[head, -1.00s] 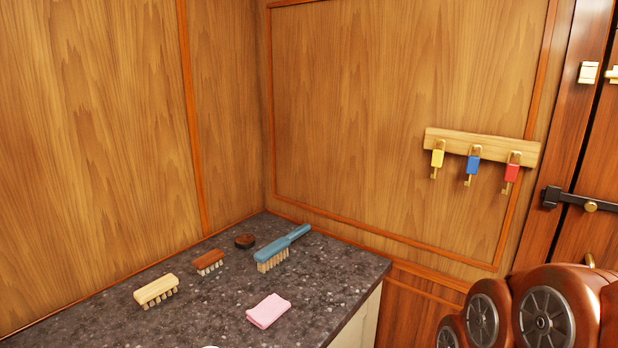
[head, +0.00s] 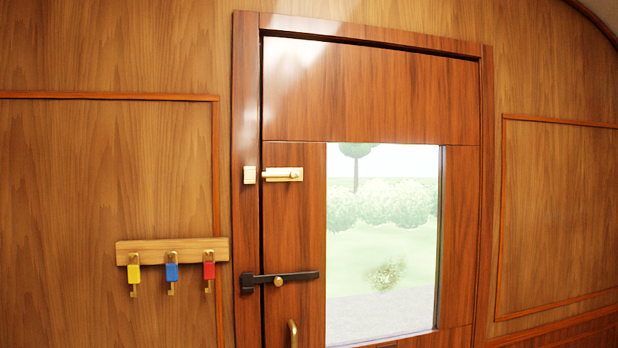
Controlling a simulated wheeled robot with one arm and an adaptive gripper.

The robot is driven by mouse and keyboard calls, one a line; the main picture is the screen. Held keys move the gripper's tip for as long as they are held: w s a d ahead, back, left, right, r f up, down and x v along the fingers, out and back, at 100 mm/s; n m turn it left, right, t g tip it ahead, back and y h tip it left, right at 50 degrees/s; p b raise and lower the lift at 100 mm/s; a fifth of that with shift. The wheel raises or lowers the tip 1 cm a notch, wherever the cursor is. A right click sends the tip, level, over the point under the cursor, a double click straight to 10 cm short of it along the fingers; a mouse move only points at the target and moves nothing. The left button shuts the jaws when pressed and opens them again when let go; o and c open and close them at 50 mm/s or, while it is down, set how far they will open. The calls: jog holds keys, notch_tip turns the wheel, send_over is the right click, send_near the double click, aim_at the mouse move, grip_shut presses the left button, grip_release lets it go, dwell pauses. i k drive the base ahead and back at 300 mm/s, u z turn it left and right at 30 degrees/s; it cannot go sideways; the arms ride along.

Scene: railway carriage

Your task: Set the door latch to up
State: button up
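The wooden door (head: 370,100) with a window stands in the middle of the head view. A dark latch bar (head: 298,276) with a brass knob (head: 278,281) lies about level across the door's left edge, its left end at a dark bracket (head: 247,283) on the frame. Higher up, a brass bolt (head: 283,174) sits on the door beside a pale keeper (head: 250,175) on the frame. My gripper is not in view.
A wooden rack (head: 150,252) left of the door holds a yellow key (head: 133,274), a blue key (head: 172,272) and a red key (head: 209,270). A brass handle (head: 292,332) shows below the latch. No obstacle shows before the door.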

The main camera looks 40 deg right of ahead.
aim_at(277, 279)
jog(key=z, duration=0.8)
jog(key=k, duration=0.65)
jog(key=u, duration=0.4)
jog(key=i, duration=0.2)
jog(key=u, duration=0.75)
